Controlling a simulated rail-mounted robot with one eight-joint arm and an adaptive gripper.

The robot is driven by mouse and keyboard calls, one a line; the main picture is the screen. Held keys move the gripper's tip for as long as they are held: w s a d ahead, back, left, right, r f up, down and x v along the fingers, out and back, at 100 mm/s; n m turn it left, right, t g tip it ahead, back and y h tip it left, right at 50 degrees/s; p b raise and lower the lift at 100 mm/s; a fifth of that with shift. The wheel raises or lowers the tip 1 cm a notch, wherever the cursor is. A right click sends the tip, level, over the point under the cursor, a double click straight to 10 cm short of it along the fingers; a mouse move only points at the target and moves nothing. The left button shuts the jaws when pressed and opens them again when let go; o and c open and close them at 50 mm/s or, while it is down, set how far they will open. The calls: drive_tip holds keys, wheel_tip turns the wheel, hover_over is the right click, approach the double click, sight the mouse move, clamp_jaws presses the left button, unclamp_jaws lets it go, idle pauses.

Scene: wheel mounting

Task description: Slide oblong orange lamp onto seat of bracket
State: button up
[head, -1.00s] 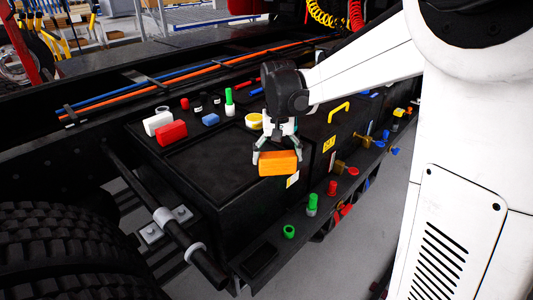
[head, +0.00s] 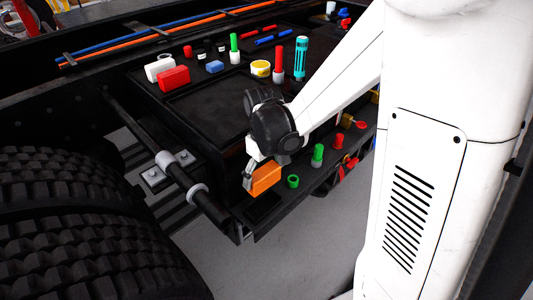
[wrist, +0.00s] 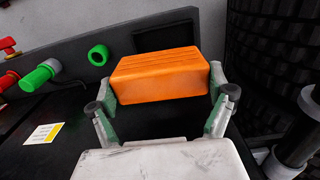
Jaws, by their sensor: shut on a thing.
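The oblong orange lamp (head: 266,178) is held in my gripper (head: 254,178), low beside the front face of the black box. In the wrist view the lamp (wrist: 160,78) lies crosswise between the two fingers of my gripper (wrist: 163,88), which press on its short ends. A dark rectangular seat (head: 262,207) lies on the bracket ledge (head: 285,205), just below and in front of the lamp in the head view. In the wrist view the seat (wrist: 165,36) shows partly beyond the lamp, which hides the rest. The lamp appears apart from the seat.
A green ring (head: 293,181) is on the ledge right of the lamp, with a green-topped peg (head: 317,155) farther along. A grey-collared bar (head: 180,172) and large tyres (head: 75,215) stand to the left. Red (head: 173,77) and white (head: 160,66) blocks sit on the box top.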

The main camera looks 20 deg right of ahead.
drive_tip(key=shift+s+a+f+n, duration=0.3)
drive_tip(key=shift+s+a+f, duration=0.1)
drive_tip(key=shift+f, duration=0.15)
drive_tip(key=shift+f+b, duration=2.7)
drive_tip(key=shift+f, duration=0.15)
drive_tip(key=shift+f+b, duration=1.9)
drive_tip(key=shift+f, duration=0.2)
drive_tip(key=shift+r, duration=0.1)
drive_tip(key=o, duration=1.1)
drive_tip(key=shift+o, duration=0.2)
wheel_tip(320, 180, up, 12)
